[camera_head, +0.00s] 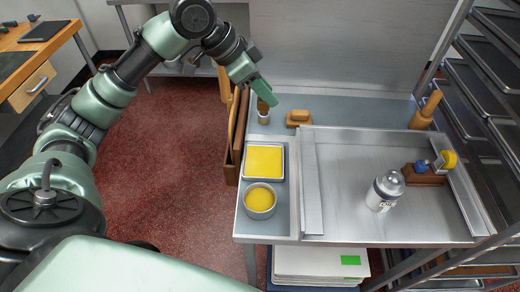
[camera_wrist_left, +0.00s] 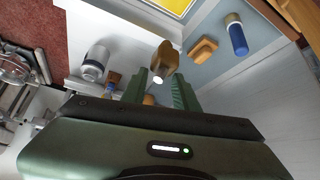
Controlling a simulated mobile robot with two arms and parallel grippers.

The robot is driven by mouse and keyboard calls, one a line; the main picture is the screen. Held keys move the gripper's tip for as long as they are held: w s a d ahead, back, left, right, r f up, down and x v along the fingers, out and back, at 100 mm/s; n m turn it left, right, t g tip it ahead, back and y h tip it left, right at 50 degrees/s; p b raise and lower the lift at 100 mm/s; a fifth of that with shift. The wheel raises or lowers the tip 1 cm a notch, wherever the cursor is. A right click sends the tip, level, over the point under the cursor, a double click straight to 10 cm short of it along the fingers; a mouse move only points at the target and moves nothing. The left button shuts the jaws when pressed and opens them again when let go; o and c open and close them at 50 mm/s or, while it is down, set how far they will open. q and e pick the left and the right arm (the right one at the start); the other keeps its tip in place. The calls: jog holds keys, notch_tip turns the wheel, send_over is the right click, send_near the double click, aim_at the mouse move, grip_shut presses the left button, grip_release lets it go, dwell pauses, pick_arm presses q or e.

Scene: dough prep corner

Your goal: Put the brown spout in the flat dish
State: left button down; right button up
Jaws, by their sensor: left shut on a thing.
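The brown spout (camera_wrist_left: 168,57), with a pale tip, is between the two green fingers of my left gripper (camera_wrist_left: 158,92) in the left wrist view. The fingers are shut on it. In the head view my left gripper (camera_head: 264,94) is above the back left of the counter; a brown part shows by its tips, but I cannot tell spout from cylinder there. A shallow square dish (camera_head: 283,162) with a yellow inside, apparently the flat dish, lies nearer on the left side of the counter. The gripper is behind it, apart from it. My right gripper is out of view.
A round bowl (camera_head: 260,213) of yellow stands in front of the square dish. A blue cylinder (camera_wrist_left: 238,40) and a tan block (camera_head: 298,118) stand near the gripper. A large metal tray (camera_head: 335,190) on the right holds a bottle (camera_head: 384,192). A wooden holder (camera_head: 231,168) edges the left.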

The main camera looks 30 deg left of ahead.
aim_at(262, 111)
pick_arm(q)
jog(key=f, duration=0.7)
jog(key=shift+s+d+f+p, duration=0.1)
jog(key=shift+s+d+p, duration=0.05)
jog(key=shift+d+p, duration=0.2)
jog(key=f+p, duration=0.1)
jog(key=f, duration=1)
jog(key=shift+a, duration=0.2)
jog(key=shift+f, duration=0.25)
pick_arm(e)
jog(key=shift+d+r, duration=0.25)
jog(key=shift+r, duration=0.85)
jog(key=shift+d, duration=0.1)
pick_arm(q)
jog(key=c, duration=1.1)
grip_release()
jog(key=shift+f, duration=0.1)
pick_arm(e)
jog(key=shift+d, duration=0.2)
pick_arm(q)
jog(key=shift+o, duration=0.2)
